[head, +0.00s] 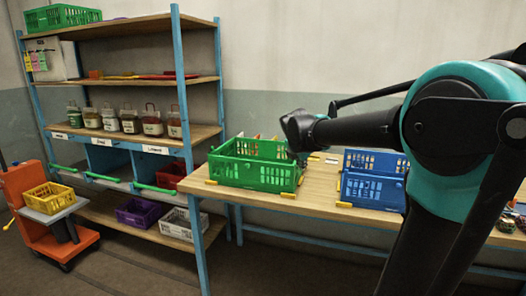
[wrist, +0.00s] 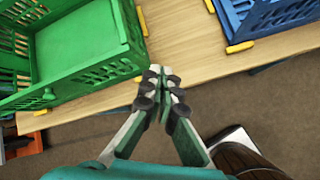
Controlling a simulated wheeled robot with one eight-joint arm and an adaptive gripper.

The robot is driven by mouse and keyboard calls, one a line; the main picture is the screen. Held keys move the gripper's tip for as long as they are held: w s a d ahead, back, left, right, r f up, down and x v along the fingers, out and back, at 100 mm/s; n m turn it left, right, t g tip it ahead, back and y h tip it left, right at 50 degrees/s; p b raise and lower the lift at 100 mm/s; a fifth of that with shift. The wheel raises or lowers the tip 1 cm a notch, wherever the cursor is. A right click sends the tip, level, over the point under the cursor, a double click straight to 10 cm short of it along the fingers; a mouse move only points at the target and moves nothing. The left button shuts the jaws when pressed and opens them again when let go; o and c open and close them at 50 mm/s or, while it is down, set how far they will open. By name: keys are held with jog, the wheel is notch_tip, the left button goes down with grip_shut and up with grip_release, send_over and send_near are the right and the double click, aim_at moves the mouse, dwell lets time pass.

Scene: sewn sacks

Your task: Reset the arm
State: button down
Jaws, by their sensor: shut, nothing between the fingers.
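My arm reaches in from the right of the head view, dark with a teal joint. Its dark end stops beside the right end of the green crate on the wooden table (head: 325,183). In the wrist view my gripper (wrist: 161,72) is shut, its fingertips together with nothing between them. It shows above the table's front edge, between the green crate and the blue crate. The fingertips cannot be made out clearly in the head view.
The green crate (head: 228,172) stands on the table's left end, the blue crate (head: 372,190) right of it. A shelf rack (head: 135,27) with jars stands left. An orange cart (head: 28,190) carries a yellow basket (head: 50,197). Floor in front of the table is clear.

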jog(key=s+d+f+m+g+y, duration=0.1)
jog(key=s+d+f+m, duration=0.1)
jog(key=s+f+m, duration=1)
jog(key=s+d+f+m+g+y, duration=0.1)
jog(key=s+d+f+m+g, duration=0.1)
jog(key=s+f+m, duration=1)
jog(key=s+m, duration=0.2)
jog(key=s, duration=0.3)
jog(key=shift+s+d+f, duration=0.25)
jog(key=shift+d+f, duration=0.05)
jog(key=shift+d, duration=0.1)
